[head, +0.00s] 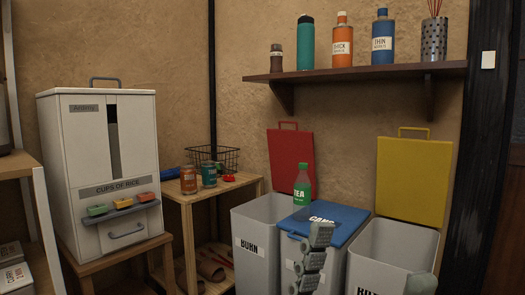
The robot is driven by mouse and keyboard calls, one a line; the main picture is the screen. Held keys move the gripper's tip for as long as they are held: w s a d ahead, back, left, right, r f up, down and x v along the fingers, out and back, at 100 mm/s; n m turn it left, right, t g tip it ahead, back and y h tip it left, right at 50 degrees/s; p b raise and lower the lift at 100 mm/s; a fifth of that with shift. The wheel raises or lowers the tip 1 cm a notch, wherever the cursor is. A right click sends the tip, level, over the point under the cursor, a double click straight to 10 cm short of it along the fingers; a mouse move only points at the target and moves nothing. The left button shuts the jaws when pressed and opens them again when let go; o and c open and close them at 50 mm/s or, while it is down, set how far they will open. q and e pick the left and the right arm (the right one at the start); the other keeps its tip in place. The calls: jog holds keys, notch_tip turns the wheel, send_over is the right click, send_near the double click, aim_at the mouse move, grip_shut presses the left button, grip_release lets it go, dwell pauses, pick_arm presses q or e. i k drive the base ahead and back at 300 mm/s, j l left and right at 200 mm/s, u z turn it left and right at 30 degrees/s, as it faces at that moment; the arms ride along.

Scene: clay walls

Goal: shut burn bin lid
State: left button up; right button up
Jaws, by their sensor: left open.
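The burn bin (256,248) is a pale grey bin with the label BURN. Its red lid (291,160) stands open, upright against the wall behind it. My left gripper (319,242) is open, low in front of the cans bin and to the right of the burn bin. It is apart from the red lid and partly covers the blue lid and its bin. My right gripper cannot be made out.
The cans bin's blue lid (340,222) is shut, with a green tea bottle (303,184) at its back left. The right bin (392,252) has its yellow lid (412,180) raised. A wall shelf (360,73) with bottles hangs above. A wooden stand (188,207) with cans is left.

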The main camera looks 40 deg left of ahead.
aim_at(288, 149)
jog(key=k+j+u, duration=0.1)
jog(key=u, duration=1.05)
jog(key=i+l+z, duration=0.15)
jog(key=z, duration=1.05)
jog(key=i+j, duration=0.1)
jog(key=i, duration=0.45)
jog(key=i+j, duration=0.15)
jog(key=i, duration=0.35)
jog(key=i+j, duration=0.1)
jog(key=j, duration=0.2)
jog(key=i+j, duration=0.15)
jog(key=j, duration=0.2)
